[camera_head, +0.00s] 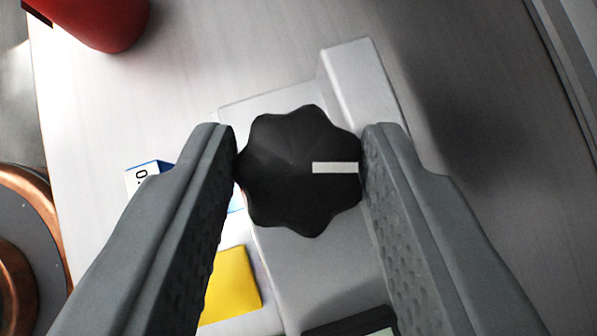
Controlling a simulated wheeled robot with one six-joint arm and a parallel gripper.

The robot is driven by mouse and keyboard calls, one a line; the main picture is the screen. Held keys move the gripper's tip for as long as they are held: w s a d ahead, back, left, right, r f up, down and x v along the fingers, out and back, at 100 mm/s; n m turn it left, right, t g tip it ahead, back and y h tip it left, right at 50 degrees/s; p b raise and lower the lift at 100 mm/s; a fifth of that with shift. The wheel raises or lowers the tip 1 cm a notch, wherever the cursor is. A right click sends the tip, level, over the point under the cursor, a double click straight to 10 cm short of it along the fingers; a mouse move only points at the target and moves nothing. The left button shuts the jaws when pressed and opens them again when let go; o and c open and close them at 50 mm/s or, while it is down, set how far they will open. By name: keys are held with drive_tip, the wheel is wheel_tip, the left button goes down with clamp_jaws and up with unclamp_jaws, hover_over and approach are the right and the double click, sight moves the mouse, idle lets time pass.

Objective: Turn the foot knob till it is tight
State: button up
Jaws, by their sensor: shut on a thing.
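The foot knob (290,190) is black with a lobed rim and a white line on its top. The line points to the right, towards the right finger. The knob sits over a light grey device body (362,85). My gripper (299,158) is shut on the knob, with one grey finger touching its left side and the other its right side. The knob's underside and its thread are hidden from this view.
A red rounded object (105,20) stands at the upper left. A yellow block (232,288) and a small white-and-blue label piece (146,176) lie left of the device. A copper-rimmed round object (22,260) is at the left edge. Bare light surface lies at the upper middle.

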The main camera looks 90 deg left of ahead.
drive_tip(key=o, duration=1)
drive_tip(key=shift+d, duration=0.1)
drive_tip(key=v, duration=1.7)
drive_tip(key=shift+d+r, duration=0.1)
